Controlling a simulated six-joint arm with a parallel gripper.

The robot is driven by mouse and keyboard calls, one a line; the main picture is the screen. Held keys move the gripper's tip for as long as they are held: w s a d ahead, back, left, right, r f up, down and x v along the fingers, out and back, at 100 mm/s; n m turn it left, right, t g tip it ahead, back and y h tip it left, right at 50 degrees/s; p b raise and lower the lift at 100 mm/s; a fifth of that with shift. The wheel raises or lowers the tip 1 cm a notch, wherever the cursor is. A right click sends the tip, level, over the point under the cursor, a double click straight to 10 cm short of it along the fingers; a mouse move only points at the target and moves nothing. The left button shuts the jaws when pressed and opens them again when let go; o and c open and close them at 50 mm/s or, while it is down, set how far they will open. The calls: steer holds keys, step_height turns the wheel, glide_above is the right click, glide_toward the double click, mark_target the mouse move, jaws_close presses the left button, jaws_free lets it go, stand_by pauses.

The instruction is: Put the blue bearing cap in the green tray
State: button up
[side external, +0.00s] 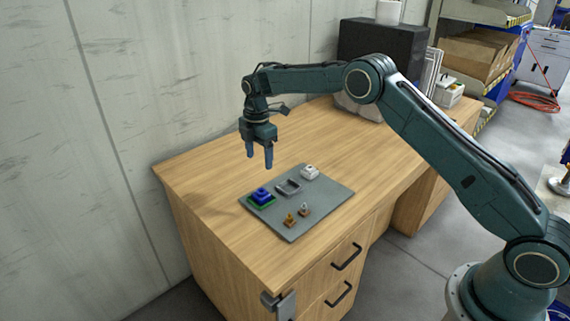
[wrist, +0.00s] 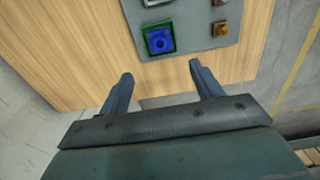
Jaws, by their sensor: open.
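The blue bearing cap (side external: 262,194) sits inside the green tray (side external: 271,204), at the left corner of a grey mat (side external: 315,212). In the wrist view the blue cap (wrist: 160,41) lies within the square green rim (wrist: 148,29). My gripper (side external: 260,165) is open and empty in the air above the desk, over the area behind the mat. In the wrist view my gripper's fingers (wrist: 160,72) are spread, with nothing between them, and the cap and tray show beyond the fingertips.
A grey tray (side external: 287,187) and a white part (side external: 310,172) sit on the mat. Two small brownish screw jacks (side external: 290,219) and (side external: 305,210) stand near its front edge. The wooden desk (side external: 225,168) is clear around the mat, with a wall behind. A black box (side external: 380,50) stands at the far end.

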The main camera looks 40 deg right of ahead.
steer(key=s+d+r+m+t, duration=0.1)
steer(key=s+r+m+t, duration=0.2)
steer(key=s+r+m, duration=1.2)
steer(key=s+r+m+t, duration=0.1)
steer(key=s+r, duration=0.1)
steer(key=s, duration=1.3)
steer(key=s+d+r+m+t, duration=0.1)
steer(key=s+r+m, duration=0.1)
steer(key=s, duration=1.3)
steer(key=shift+r+t, duration=0.3)
steer(key=shift+r, duration=0.55)
